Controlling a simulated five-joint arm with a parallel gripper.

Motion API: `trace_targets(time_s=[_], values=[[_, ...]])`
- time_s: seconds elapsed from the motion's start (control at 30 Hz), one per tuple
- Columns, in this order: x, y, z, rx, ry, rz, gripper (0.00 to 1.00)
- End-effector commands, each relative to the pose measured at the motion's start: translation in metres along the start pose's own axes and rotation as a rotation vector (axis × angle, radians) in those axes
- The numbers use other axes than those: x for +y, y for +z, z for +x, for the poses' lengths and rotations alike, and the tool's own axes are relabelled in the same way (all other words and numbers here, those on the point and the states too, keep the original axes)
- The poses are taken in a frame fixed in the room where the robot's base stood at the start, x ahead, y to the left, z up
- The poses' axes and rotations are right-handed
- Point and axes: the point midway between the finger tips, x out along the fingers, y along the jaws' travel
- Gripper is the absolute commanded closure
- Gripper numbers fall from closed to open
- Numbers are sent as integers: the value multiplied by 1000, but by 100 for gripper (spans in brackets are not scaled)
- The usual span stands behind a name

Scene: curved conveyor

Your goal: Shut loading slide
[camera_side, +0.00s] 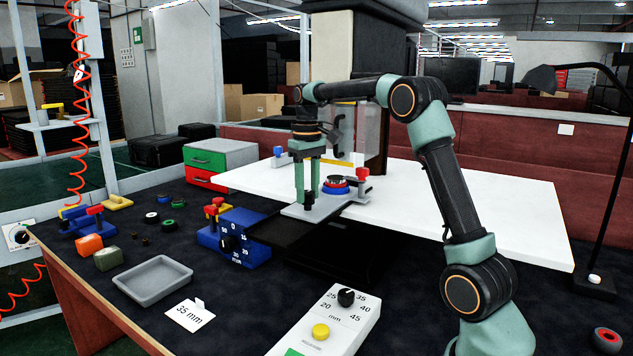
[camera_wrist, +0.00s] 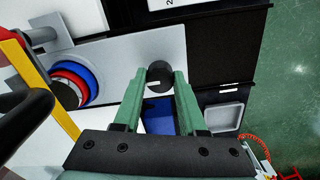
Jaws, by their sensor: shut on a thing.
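The loading slide is a light grey plate (camera_side: 300,211) lying partly on the white table and partly over a black rail (camera_side: 275,231). It also shows in the wrist view (camera_wrist: 120,55). A black knob (camera_wrist: 158,79) stands near its outer end. My gripper (camera_side: 308,197) points straight down and is shut on this knob, with one green finger on each side of it in the wrist view. Blue and red rings around a dark centre (camera_side: 335,186) sit at the slide's inner end. The front part of the black rail is bare.
A red-topped clamp (camera_side: 362,176) stands right behind the rings. A blue dial unit (camera_side: 233,238) stands left of the rail. A grey tray (camera_side: 153,279) and a white dial panel (camera_side: 330,318) lie in front. The white table (camera_side: 480,215) is clear at right.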

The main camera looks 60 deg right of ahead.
Motion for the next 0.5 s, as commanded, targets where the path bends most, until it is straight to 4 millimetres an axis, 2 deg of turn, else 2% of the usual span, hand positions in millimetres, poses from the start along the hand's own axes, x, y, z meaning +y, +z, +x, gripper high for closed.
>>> trace_targets(time_s=[0.03, 0.1, 0.5], values=[[0, -1, -3, 9, 2, 1, 52], [0, -1, -2, 8, 1, 0, 29], [0, -1, -6, 4, 1, 0, 29]])
